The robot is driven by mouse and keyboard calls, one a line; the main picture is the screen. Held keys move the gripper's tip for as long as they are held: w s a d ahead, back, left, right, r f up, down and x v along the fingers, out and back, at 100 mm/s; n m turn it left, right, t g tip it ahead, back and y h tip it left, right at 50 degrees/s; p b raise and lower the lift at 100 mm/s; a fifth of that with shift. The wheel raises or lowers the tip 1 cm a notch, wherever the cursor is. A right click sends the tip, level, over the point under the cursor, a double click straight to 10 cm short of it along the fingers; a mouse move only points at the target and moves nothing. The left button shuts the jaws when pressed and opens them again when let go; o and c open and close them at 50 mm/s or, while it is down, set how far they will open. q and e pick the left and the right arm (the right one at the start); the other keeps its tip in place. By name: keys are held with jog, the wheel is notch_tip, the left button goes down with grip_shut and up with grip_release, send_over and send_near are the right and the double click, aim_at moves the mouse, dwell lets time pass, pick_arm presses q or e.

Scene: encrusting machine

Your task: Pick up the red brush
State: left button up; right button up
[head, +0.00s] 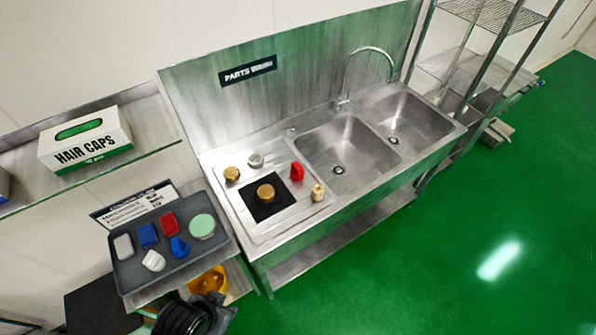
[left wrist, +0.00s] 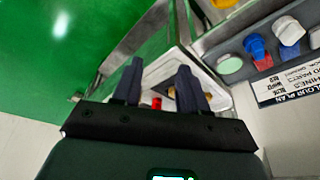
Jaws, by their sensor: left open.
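A red piece (head: 297,172) stands on the drainboard right of the black mat, by the left sink basin. A red block (head: 169,225) lies in the grey tray (head: 128,272) beside a blue block. I cannot tell for sure which red thing is the brush. In the left wrist view my left gripper (left wrist: 160,72) is open and empty, with its two dark fingers apart. A small red thing (left wrist: 157,103) shows between them, farther off and partly hidden. The left arm's black parts show at the bottom of the head view. My right gripper is not in view.
The tray also holds white and blue pieces and a pale green disc (head: 202,226). Brass-coloured parts (head: 266,193) stand on the drainboard, one on the black mat. A hair caps box (head: 85,142) sits on a wall shelf. The green floor (head: 450,260) is clear on the right.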

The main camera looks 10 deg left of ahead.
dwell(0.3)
pick_arm(q)
jog(key=o, duration=1)
